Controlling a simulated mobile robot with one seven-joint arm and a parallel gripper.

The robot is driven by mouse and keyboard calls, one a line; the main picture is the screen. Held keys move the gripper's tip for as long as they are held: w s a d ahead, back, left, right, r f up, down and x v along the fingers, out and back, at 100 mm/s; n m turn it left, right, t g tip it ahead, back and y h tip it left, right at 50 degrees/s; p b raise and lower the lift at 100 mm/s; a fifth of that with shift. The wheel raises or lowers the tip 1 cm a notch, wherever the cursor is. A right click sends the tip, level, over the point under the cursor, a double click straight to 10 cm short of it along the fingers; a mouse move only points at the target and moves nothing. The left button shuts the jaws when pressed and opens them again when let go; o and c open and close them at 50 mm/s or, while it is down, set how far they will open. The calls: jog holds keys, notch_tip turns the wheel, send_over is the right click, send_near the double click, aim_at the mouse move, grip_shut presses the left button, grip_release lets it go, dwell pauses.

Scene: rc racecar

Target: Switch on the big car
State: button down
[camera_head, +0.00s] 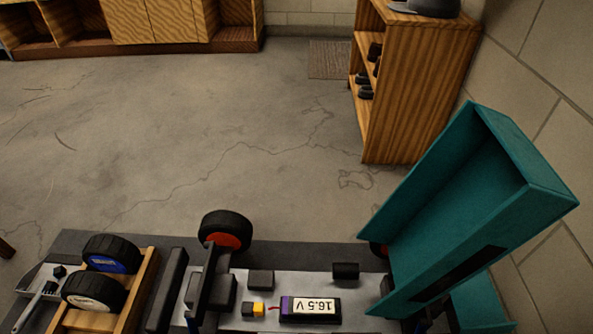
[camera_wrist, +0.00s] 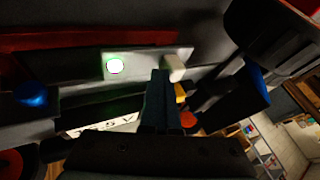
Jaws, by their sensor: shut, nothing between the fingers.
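The big car is at the bottom of the head view, with its teal body shell (camera_head: 465,215) tilted up at the right. On its chassis lies a battery (camera_head: 310,308) labelled 16.5 V, with a yellow and black connector (camera_head: 253,309) to its left. In the wrist view a pale switch plate (camera_wrist: 140,62) carries a round light (camera_wrist: 115,66) glowing green and a pale switch knob (camera_wrist: 173,68). My gripper (camera_wrist: 160,78) is shut and empty, its tips just beside the knob; I cannot tell whether they touch. The battery label (camera_wrist: 105,126) is partly covered.
A wooden rack with loose wheels (camera_head: 93,290) and a grey tray (camera_head: 30,285) with a tool stand left of the chassis. A car wheel (camera_head: 226,230) sticks up at its far side. A wooden shelf (camera_head: 425,90) stands at the back right. The concrete floor behind is clear.

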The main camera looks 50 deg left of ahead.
jog(key=shift+s+a, duration=0.1)
jog(key=shift+s, duration=0.05)
jog(key=p+v, duration=0.8)
jog(key=v, duration=0.5)
jog(key=shift+w, duration=0.2)
jog(key=shift+f, duration=0.1)
